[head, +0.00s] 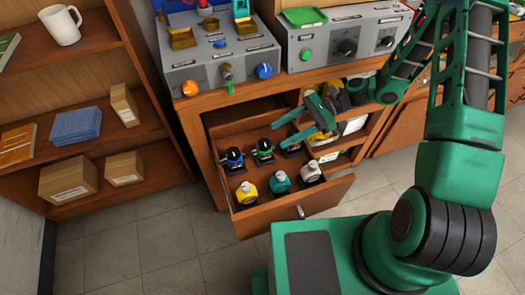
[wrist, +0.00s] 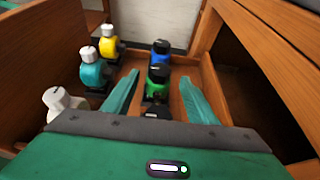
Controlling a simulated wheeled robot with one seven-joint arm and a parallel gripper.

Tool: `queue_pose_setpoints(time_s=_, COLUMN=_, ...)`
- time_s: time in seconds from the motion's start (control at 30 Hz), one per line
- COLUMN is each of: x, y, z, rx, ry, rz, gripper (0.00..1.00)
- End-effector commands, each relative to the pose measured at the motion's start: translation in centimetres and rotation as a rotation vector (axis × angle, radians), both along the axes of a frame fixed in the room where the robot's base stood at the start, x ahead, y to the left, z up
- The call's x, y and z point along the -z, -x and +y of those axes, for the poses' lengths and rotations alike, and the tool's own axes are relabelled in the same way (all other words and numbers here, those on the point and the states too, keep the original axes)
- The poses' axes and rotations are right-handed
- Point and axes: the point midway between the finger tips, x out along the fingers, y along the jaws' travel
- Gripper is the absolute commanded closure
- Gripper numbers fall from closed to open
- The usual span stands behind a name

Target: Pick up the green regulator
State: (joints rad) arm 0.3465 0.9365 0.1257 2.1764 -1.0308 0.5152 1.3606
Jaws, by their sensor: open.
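The green regulator (head: 263,150), with a dark base, stands upright in the open drawer (head: 250,225), in the back row right of the blue regulator (head: 233,159). It also shows in the wrist view (wrist: 157,84), between my two fingers in the picture, with the blue regulator (wrist: 160,54) just beyond it. My gripper (head: 274,139) is open and empty, its fingers reaching over the drawer toward the green regulator. In the wrist view my fingertips (wrist: 160,76) appear on either side of it. I cannot tell whether they touch it.
Yellow (head: 247,193), teal (head: 280,182) and white (head: 310,172) regulators stand in the drawer's front row. A dark item (wrist: 157,110) is partly hidden near my gripper. Drawer walls surround them. Grey control boxes (head: 225,55) sit on the bench above; a shelf stands left.

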Motion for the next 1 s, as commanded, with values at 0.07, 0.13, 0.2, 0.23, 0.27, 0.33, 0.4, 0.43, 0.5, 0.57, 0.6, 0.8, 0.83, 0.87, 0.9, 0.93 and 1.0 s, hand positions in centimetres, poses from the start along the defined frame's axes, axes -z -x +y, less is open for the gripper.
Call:
queue_pose_setpoints(time_s=0.07, x=0.3, y=0.3, z=0.8, rx=-0.003, ry=-0.001, rz=0.001, gripper=0.48)
queue_pose_setpoints(time_s=0.13, x=0.6, y=0.6, z=1.7, rx=-0.005, ry=0.0, rz=0.002, gripper=0.48)
queue_pose_setpoints(time_s=0.2, x=0.9, y=0.8, z=2.6, rx=-0.005, ry=0.0, rz=0.002, gripper=0.48)
queue_pose_setpoints(time_s=0.23, x=1.1, y=0.9, z=3.0, rx=-0.004, ry=0.0, rz=0.001, gripper=0.48)
queue_pose_setpoints(time_s=0.27, x=1.2, y=1.0, z=3.3, rx=-0.003, ry=0.0, rz=0.0, gripper=0.48)
queue_pose_setpoints(time_s=0.33, x=1.5, y=1.1, z=3.9, rx=-0.003, ry=0.0, rz=0.0, gripper=0.48)
queue_pose_setpoints(time_s=0.4, x=1.7, y=1.2, z=4.3, rx=-0.001, ry=0.0, rz=-0.001, gripper=0.48)
queue_pose_setpoints(time_s=0.43, x=1.8, y=1.2, z=4.4, rx=0.0, ry=0.0, rz=-0.001, gripper=0.48)
queue_pose_setpoints(time_s=0.5, x=1.8, y=1.2, z=4.5, rx=0.0, ry=0.0, rz=-0.001, gripper=0.48)
queue_pose_setpoints(time_s=0.57, x=1.8, y=1.2, z=4.5, rx=0.0, ry=0.0, rz=-0.001, gripper=0.48)
queue_pose_setpoints(time_s=0.6, x=1.8, y=1.2, z=4.5, rx=0.0, ry=0.0, rz=-0.001, gripper=0.48)
queue_pose_setpoints(time_s=0.8, x=1.8, y=1.2, z=4.5, rx=0.0, ry=0.0, rz=-0.001, gripper=0.79)
queue_pose_setpoints(time_s=0.83, x=1.8, y=1.2, z=4.5, rx=0.0, ry=0.0, rz=-0.001, gripper=0.86)
queue_pose_setpoints(time_s=0.87, x=1.8, y=1.2, z=4.5, rx=0.0, ry=0.0, rz=-0.001, gripper=0.93)
queue_pose_setpoints(time_s=0.9, x=1.8, y=1.2, z=4.5, rx=0.0, ry=0.0, rz=-0.001, gripper=1.0)
queue_pose_setpoints(time_s=0.93, x=1.8, y=1.2, z=4.5, rx=0.0, ry=0.0, rz=-0.001, gripper=1.0)
queue_pose_setpoints(time_s=1.0, x=1.8, y=1.2, z=4.5, rx=0.0, ry=0.0, rz=-0.001, gripper=1.0)
